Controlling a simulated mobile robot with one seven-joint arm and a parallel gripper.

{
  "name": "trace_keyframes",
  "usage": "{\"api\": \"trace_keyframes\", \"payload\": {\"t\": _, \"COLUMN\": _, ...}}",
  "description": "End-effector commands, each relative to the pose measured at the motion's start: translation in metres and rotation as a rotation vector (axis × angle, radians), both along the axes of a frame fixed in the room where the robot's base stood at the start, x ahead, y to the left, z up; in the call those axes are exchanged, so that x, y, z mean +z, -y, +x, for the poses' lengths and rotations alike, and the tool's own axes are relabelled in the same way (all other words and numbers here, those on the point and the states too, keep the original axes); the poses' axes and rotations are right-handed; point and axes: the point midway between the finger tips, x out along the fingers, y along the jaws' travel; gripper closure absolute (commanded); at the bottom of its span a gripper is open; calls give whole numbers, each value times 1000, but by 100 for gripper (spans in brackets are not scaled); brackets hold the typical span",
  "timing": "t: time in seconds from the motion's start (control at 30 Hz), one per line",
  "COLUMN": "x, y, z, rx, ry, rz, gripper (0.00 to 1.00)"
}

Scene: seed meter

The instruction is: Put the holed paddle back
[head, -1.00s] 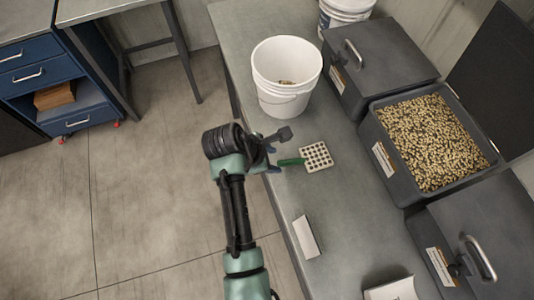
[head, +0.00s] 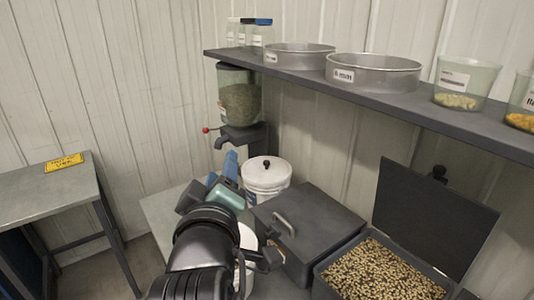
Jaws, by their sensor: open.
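The holed paddle is not visible in the head view now. My gripper (head: 220,174) shows at the lower centre left, at the far end of my arm, with blue fingers pointing away from me. It is open, and I see nothing between its fingers. It is in front of and left of a white lidded bucket (head: 268,176); whether it touches anything I cannot tell. The open white bucket (head: 248,242) is mostly hidden behind my arm.
A closed dark bin (head: 318,222) and an open seed-filled bin (head: 325,283) stand right. Another table (head: 40,190) is left.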

Motion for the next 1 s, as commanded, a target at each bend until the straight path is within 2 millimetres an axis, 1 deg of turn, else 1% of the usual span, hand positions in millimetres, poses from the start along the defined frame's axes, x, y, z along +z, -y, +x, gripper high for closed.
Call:
{"api": "trace_keyframes", "payload": {"t": 0.03, "x": 54, "y": 11, "z": -12, "rx": 0, "ry": 142, "rz": 144, "gripper": 50}}
{"api": "trace_keyframes", "payload": {"t": 0.07, "x": 82, "y": 17, "z": -21, "rx": 8, "ry": 219, "rz": 229, "gripper": 50}}
{"api": "trace_keyframes", "payload": {"t": 0.1, "x": 117, "y": 26, "z": -35, "rx": 24, "ry": 318, "rz": 336, "gripper": 50}}
{"api": "trace_keyframes", "payload": {"t": 0.17, "x": 162, "y": 38, "z": -59, "rx": 61, "ry": 452, "rz": 481, "gripper": 50}}
{"api": "trace_keyframes", "payload": {"t": 0.2, "x": 188, "y": 45, "z": -77, "rx": 90, "ry": 532, "rz": 563, "gripper": 50}}
{"api": "trace_keyframes", "payload": {"t": 0.3, "x": 234, "y": 60, "z": -117, "rx": 168, "ry": 687, "rz": 722, "gripper": 50}}
{"api": "trace_keyframes", "payload": {"t": 0.33, "x": 243, "y": 64, "z": -127, "rx": 190, "ry": 723, "rz": 756, "gripper": 50}}
{"api": "trace_keyframes", "payload": {"t": 0.4, "x": 258, "y": 69, "z": -145, "rx": 230, "ry": 779, "rz": 815, "gripper": 50}}
{"api": "trace_keyframes", "payload": {"t": 0.5, "x": 268, "y": 73, "z": -157, "rx": 258, "ry": 819, "rz": 854, "gripper": 50}}
{"api": "trace_keyframes", "payload": {"t": 0.57, "x": 270, "y": 74, "z": -159, "rx": 264, "ry": 824, "rz": 862, "gripper": 50}}
{"api": "trace_keyframes", "payload": {"t": 1.0, "x": 269, "y": 73, "z": -158, "rx": 261, "ry": 819, "rz": 858, "gripper": 50}}
